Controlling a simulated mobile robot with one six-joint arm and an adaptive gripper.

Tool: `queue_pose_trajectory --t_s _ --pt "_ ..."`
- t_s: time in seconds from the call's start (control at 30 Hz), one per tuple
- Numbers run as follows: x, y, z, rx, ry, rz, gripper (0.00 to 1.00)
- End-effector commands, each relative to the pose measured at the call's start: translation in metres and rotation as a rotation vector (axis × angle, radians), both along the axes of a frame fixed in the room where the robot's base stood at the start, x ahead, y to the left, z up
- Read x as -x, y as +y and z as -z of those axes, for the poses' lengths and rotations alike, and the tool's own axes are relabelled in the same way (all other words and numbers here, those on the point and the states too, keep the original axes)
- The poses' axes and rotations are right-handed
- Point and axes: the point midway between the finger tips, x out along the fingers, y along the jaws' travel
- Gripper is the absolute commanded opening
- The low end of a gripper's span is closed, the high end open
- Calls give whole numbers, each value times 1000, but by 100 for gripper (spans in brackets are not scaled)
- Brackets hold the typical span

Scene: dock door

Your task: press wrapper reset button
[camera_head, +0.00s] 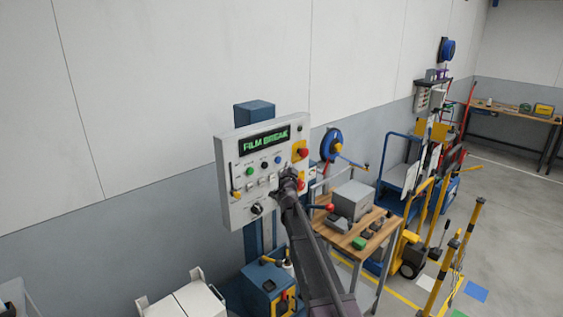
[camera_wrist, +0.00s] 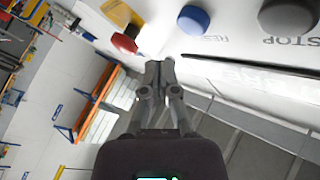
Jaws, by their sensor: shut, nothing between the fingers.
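The wrapper control panel (camera_head: 232,190) is a pale box on a blue post, and its display (camera_head: 265,142) reads "FILM BREAK" in green. A blue round button (camera_head: 278,159) sits below the display, right of a black button (camera_head: 265,165) and a green button (camera_head: 250,171). In the wrist view the blue button (camera_wrist: 193,19) has a partly visible label starting "RES", next to the dark STOP button (camera_wrist: 288,16). My gripper (camera_head: 288,176) is shut and empty in front of the panel's lower right. In the wrist view its fingertips (camera_wrist: 160,68) appear apart from the blue button.
A wooden table (camera_head: 345,240) with a grey box (camera_head: 353,200) stands right of the panel. White boxes (camera_head: 185,302) stand at front left.

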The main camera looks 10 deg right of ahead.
Motion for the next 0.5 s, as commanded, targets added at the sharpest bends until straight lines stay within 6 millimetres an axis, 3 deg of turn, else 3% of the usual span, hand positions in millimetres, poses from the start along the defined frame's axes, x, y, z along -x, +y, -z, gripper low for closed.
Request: queue_pose_trajectory --t_s 0.2,0.5 --pt "-15 11 0 0 0 -1 0" --pt "-19 15 0 -1 0 -2 0"
